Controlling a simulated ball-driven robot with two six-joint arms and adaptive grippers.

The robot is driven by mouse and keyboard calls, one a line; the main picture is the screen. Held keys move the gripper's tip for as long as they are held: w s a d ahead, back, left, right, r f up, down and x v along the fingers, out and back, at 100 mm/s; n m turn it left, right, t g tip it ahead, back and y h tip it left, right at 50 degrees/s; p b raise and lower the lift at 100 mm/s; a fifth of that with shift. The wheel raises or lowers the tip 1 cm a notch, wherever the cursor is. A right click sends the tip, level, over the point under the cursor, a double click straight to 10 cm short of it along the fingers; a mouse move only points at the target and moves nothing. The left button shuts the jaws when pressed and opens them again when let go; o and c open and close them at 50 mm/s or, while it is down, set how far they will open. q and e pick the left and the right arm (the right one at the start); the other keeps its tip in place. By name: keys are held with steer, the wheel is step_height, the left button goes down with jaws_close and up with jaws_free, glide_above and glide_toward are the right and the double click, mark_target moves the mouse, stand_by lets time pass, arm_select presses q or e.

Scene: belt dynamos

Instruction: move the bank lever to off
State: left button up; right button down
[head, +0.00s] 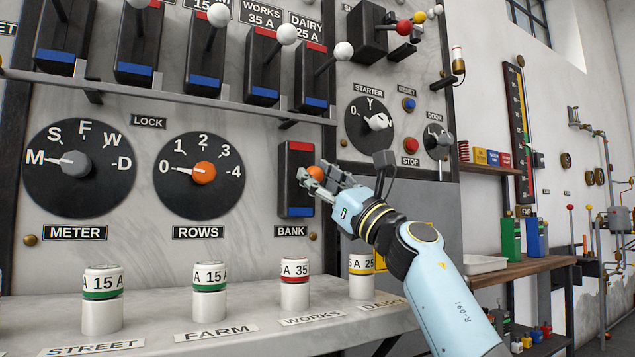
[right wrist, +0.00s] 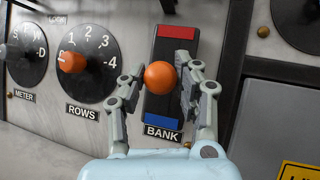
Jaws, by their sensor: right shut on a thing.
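The bank lever's orange ball knob (head: 316,172) stands out in front of its black housing (head: 296,195), which has a red band at the top and a blue band at the bottom. The BANK label (head: 291,231) is below it. In the right wrist view the knob (right wrist: 160,75) sits at about mid-height of the housing (right wrist: 164,106), between the two bands. My right gripper (head: 312,176) is shut on the knob, with one finger on each side of it. The lever's stem is hidden behind the knob and fingers. My left gripper is not in view.
The ROWS dial (head: 199,176) is left of the housing, and the STARTER dial (head: 369,123) is up to its right. A rail (head: 180,98) runs below the upper levers. Several fuses, such as the WORKS fuse (head: 295,284), stand on the ledge below.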

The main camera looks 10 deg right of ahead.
steer(key=shift+f, duration=0.1)
steer(key=c, duration=0.9)
jaws_free()
steer(key=shift+s+d, duration=0.1)
steer(key=s+d, duration=0.2)
steer(key=s, duration=0.1)
steer(key=s+d, duration=0.3)
steer(key=s, duration=0.1)
steer(key=s+d, duration=0.2)
steer(key=s, duration=0.1)
steer(key=shift+s+d+f, duration=0.15)
steer(key=shift+d+f, duration=0.15)
